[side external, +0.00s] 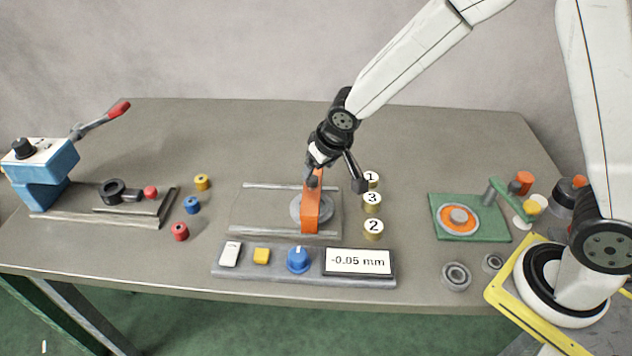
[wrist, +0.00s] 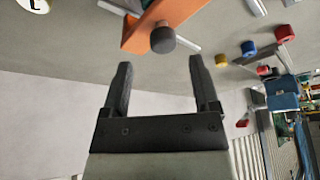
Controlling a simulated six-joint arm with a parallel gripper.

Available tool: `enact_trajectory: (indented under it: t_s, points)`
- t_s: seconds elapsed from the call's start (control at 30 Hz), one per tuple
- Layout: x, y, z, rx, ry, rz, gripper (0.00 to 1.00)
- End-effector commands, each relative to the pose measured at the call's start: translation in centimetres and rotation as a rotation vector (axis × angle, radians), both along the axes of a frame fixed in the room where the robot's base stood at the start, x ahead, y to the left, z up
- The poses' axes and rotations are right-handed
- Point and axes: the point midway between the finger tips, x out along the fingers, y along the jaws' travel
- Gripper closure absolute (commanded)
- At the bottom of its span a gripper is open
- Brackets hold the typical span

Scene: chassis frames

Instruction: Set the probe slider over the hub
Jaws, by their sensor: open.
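The probe slider is an orange bar (side external: 311,212) with a dark knob on its far end. It lies across the rails of a grey plate (side external: 247,210) at the table's middle. In the side view my gripper (side external: 335,182) is above the bar's far end.
A control panel (side external: 225,270) in front has a blue knob (side external: 299,260) and a display (side external: 358,262) reading -0.05 mm. Numbered brass cylinders (side external: 372,202) stand right of the plate. A green board (side external: 470,230) is farther right, a blue press (side external: 42,170) at left. The back table is clear.

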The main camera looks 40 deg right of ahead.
Motion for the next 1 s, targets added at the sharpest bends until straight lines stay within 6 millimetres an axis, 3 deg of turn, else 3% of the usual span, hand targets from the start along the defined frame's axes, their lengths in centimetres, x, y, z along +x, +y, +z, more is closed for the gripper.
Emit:
enact_trajectory:
  t_s: [0.4,1.0]
  points:
    - [-1.5,0.0,3.4,0.0,0.001,0.0,0.22]
    - [-2.1,-0.4,3.8,-0.002,0.007,0.0,0.22]
